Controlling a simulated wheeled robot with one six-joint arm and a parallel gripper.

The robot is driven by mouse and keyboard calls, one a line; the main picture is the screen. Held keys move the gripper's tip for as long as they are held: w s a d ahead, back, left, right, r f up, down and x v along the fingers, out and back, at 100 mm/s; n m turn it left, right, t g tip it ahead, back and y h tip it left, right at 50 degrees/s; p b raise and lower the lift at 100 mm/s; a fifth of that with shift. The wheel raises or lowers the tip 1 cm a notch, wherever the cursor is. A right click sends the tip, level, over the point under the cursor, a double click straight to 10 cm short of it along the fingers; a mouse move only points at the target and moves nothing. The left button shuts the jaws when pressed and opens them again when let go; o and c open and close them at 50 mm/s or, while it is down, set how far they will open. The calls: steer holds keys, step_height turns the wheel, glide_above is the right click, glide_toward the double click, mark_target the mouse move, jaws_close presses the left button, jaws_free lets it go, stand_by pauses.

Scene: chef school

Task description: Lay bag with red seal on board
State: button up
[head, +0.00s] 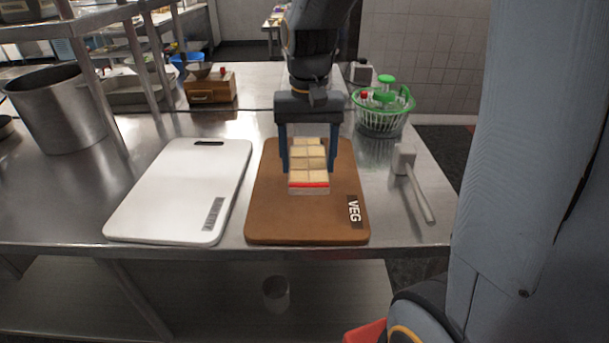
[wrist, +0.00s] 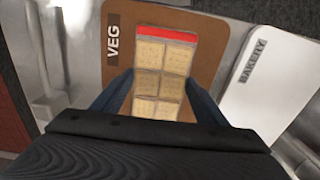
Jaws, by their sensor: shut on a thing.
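The bag with the red seal (head: 309,168) shows pale square pieces through clear film, with a red strip at its near end in the head view. It also shows in the wrist view (wrist: 162,75). My gripper (head: 309,165) points down and is shut on the bag, one blue finger at each side. The bag is over the brown board marked VEG (head: 280,215), which also shows in the wrist view (wrist: 118,85). I cannot tell whether the bag touches the board or is slightly above it.
A white board (head: 170,190) marked BAKERY in the wrist view lies left of the brown one. A mallet (head: 413,180) lies right. A green basket (head: 383,110) with bottles, a wooden box (head: 211,88) and a large pot (head: 58,110) stand farther back.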

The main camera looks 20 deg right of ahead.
mark_target(309, 164)
step_height(309, 164, down, 8)
steer(key=shift+s+f+p, duration=0.1)
steer(key=shift+f+p, duration=0.05)
steer(key=shift+p, duration=0.45)
steer(key=shift+f, duration=0.1)
steer(key=o, duration=1.1)
step_height(309, 164, up, 12)
steer(key=shift+r+b, duration=0.15)
steer(key=shift+b, duration=0.95)
